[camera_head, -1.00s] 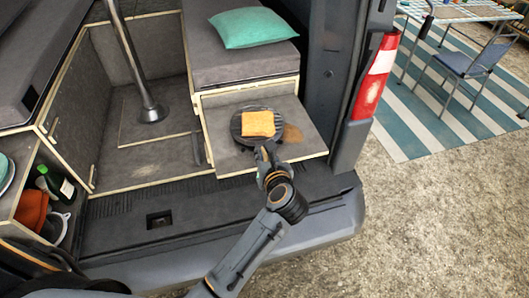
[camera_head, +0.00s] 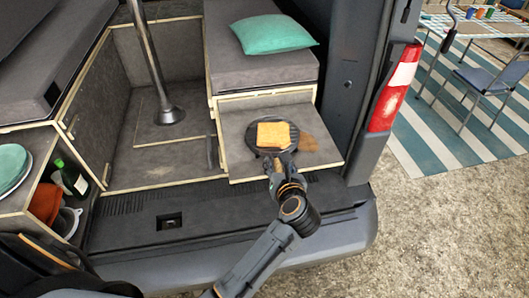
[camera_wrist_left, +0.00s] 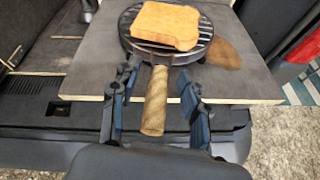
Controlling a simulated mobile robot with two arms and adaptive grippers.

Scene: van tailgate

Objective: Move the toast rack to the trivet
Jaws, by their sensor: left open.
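The toast rack, a round black ribbed grill (camera_head: 291,145) with a wooden handle, sits on the grey pull-out panel. A slice of toast (camera_head: 273,135) lies on it. The wrist view shows the toast (camera_wrist_left: 166,25), the grill's bars (camera_wrist_left: 200,47) and the handle (camera_wrist_left: 155,100) pointing toward me. My left gripper (camera_head: 274,170) is at the handle. In the wrist view its two fingers (camera_wrist_left: 157,103) stand open on either side of the handle, with gaps showing. My right gripper is not in view.
A green cushion (camera_head: 273,34) lies on the bench behind. A metal post (camera_head: 150,60) stands left. A side shelf holds a green bottle (camera_head: 70,177). A table (camera_head: 480,24) and chair (camera_head: 492,78) stand outside.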

